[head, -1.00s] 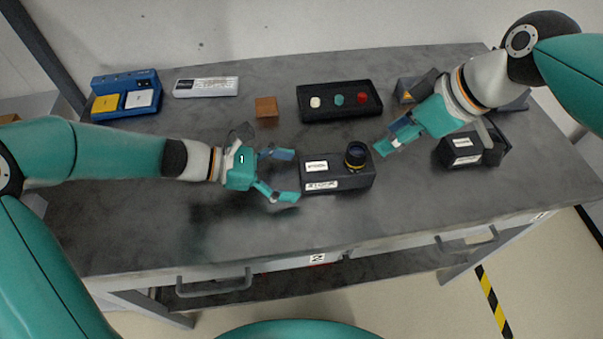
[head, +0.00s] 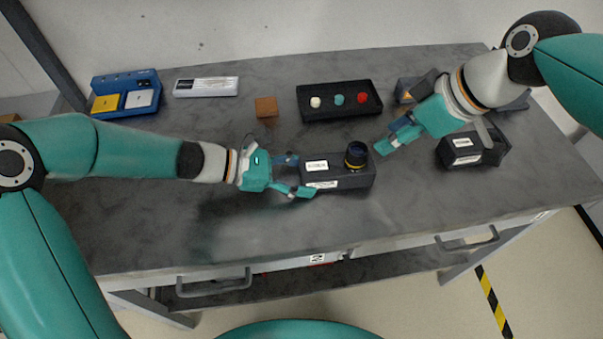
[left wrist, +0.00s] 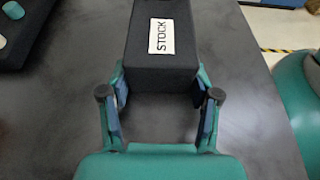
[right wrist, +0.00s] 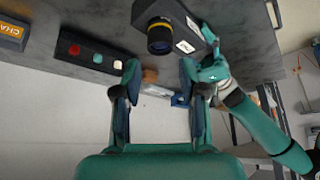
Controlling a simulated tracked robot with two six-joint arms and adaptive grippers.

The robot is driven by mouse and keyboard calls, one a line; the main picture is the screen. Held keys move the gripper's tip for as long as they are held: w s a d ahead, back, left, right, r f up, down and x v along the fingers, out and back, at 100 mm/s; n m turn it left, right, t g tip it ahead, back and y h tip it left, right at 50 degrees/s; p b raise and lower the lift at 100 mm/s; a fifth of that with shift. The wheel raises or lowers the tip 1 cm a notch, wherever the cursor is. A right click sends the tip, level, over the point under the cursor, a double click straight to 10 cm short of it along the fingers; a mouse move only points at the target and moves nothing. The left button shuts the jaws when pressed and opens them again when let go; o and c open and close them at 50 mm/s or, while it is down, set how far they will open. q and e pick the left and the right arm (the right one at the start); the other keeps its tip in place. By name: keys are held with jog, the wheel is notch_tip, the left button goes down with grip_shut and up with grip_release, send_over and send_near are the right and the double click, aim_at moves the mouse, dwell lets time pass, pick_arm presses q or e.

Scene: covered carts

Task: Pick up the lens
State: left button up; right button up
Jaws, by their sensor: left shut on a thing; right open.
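The lens (head: 356,155) is a short black cylinder with a yellow ring. It stands upright at the right end of the dark box labelled STOCK (head: 335,172), and it also shows in the right wrist view (right wrist: 160,38). My left gripper (head: 301,175) is shut on the left end of that box, with a finger on either side; the left wrist view shows the box end (left wrist: 162,75) between the fingers. My right gripper (head: 388,138) is open and empty, just right of the lens and apart from it.
A black tray (head: 340,88) with white, teal and red pieces lies behind the box. A wooden cube (head: 266,107), a white labelled bar (head: 206,86) and a blue case (head: 126,94) stand at the back left. Another dark box (head: 475,149) is at the right. The front table is clear.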

jog(key=o, duration=0.4)
jog(key=shift+o, duration=0.7)
jog(key=shift+n, duration=0.3)
notch_tip(320, 180, up, 2)
jog(key=n+g+h, duration=0.3)
jog(key=n+h, duration=0.2)
jog(key=n, duration=1.4)
send_over(358, 149)
jog(key=w, duration=0.1)
jog(key=shift+a+r, duration=0.15)
jog(key=shift+a, duration=0.05)
jog(key=shift+a+f, duration=0.1)
jog(key=shift+f, duration=0.2)
notch_tip(358, 149, down, 6)
jog(key=shift+s+r, duration=0.1)
jog(key=shift+r, duration=0.15)
jog(key=shift+s+d+f, duration=0.15)
jog(key=shift+s+f, duration=0.05)
jog(key=shift+f, duration=1.15)
jog(key=shift+s+d+f, duration=0.15)
jog(key=shift+f, duration=1.2)
